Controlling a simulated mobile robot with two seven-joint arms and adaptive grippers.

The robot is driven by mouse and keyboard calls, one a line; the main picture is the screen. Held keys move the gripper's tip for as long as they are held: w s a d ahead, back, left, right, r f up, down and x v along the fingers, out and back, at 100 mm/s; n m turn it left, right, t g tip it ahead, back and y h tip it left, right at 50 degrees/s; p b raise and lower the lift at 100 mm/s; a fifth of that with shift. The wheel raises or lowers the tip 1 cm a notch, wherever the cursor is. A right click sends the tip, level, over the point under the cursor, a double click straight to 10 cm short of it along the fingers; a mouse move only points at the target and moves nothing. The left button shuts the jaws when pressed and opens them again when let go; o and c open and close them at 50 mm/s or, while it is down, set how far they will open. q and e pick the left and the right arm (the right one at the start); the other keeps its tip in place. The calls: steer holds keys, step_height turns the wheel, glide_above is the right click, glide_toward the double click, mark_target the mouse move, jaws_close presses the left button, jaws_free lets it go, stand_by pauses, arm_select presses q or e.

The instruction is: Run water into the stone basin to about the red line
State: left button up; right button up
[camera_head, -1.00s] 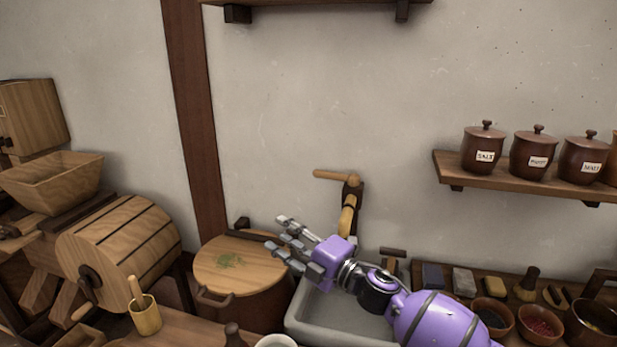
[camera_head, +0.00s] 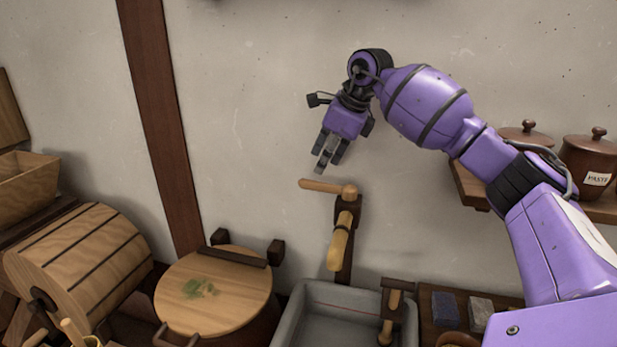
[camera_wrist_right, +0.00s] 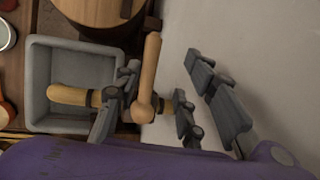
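The grey stone basin (camera_head: 288,325) is at the bottom middle of the head view, with a faint reddish line inside near its rim. No water stream shows, and its floor is partly cut off. The wooden tap spout (camera_head: 339,250) hangs above its back edge, with a wooden lever handle (camera_head: 322,186) on top pointing left. My right gripper (camera_head: 324,163) is open and empty, fingers pointing down just above the lever. In the right wrist view, the lever (camera_wrist_right: 150,70) appears between the spread fingers (camera_wrist_right: 158,105); contact cannot be told. The basin (camera_wrist_right: 40,85) looks empty there. My left gripper is out of view.
A round wooden lid (camera_head: 215,290) with a green mark lies left of the basin. A small wooden-handled fixture (camera_head: 391,305) stands at the basin's right edge. Lidded jars (camera_head: 588,155) sit on a shelf behind my right arm. The wall around the tap is clear.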

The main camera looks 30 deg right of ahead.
mark_target(314, 182)
steer(key=x, duration=0.6)
steer(key=shift+s+a+f+p, duration=0.1)
steer(key=shift+s+a+p, duration=0.2)
steer(key=shift+s+a, duration=0.1)
steer(key=shift+w+a+f, duration=0.1)
steer(key=shift+a+f, duration=0.05)
steer(key=shift+f, duration=0.25)
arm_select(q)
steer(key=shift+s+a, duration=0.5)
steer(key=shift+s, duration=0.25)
arm_select(e)
steer(key=shift+f, duration=0.1)
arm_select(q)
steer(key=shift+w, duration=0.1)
arm_select(e)
steer(key=shift+w, duration=0.1)
steer(key=c, duration=0.5)
jaws_close()
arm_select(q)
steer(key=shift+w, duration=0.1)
